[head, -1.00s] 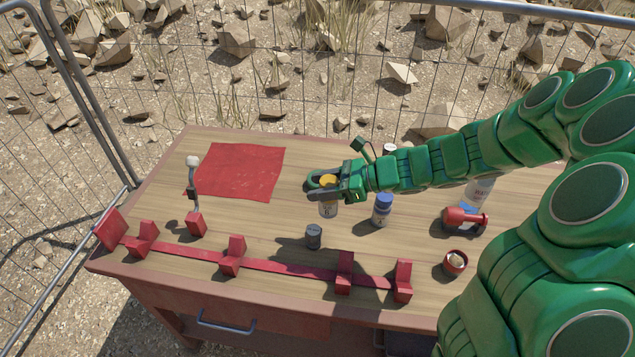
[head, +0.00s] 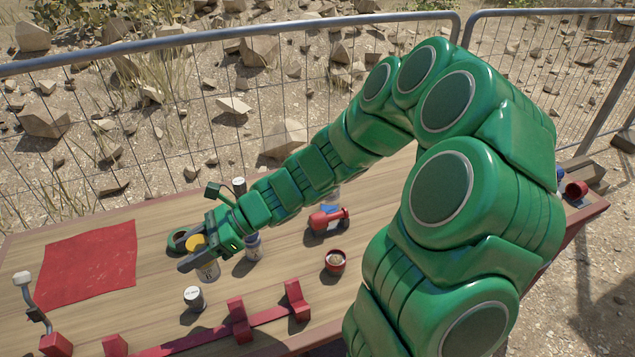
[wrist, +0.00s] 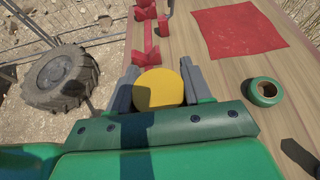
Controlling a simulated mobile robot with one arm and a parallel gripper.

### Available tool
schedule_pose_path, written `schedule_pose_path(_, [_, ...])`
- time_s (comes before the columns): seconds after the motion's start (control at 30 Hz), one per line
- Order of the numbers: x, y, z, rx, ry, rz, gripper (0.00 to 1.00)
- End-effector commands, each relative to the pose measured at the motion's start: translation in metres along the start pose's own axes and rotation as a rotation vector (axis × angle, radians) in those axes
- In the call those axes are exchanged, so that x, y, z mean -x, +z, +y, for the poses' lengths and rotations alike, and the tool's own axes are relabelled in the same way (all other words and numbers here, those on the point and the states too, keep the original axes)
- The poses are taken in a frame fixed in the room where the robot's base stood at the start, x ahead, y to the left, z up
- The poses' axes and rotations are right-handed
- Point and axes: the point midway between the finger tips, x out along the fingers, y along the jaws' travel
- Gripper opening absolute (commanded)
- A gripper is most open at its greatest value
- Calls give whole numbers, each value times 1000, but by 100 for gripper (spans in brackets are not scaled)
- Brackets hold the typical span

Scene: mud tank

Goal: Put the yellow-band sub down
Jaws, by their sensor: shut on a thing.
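The yellow-band sub (head: 208,271) is a small pale jar with a yellow top. My gripper (head: 194,252) is shut around it just below the top, and the jar hangs upright between the fingers. In the wrist view its round yellow top (wrist: 158,90) sits between the two grey fingers of my gripper (wrist: 158,84). Its lower body is hidden there. I cannot tell whether its base touches the wooden table (head: 150,225).
A green ring (wrist: 264,92) lies beside the gripper. A red cloth (head: 90,262) lies left. A red rail (head: 190,343) runs along the front.

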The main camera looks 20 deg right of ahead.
Motion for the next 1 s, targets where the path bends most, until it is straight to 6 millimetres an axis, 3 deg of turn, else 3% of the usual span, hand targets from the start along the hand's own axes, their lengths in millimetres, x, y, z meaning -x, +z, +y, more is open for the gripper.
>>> schedule_pose_path(0.27, [17,43,0,4,-1,1,2])
schedule_pose_path(0.8, [38,92,0,3,-2,0,2])
schedule_pose_path(1.0, [41,83,-30,-27,-62,1,2])
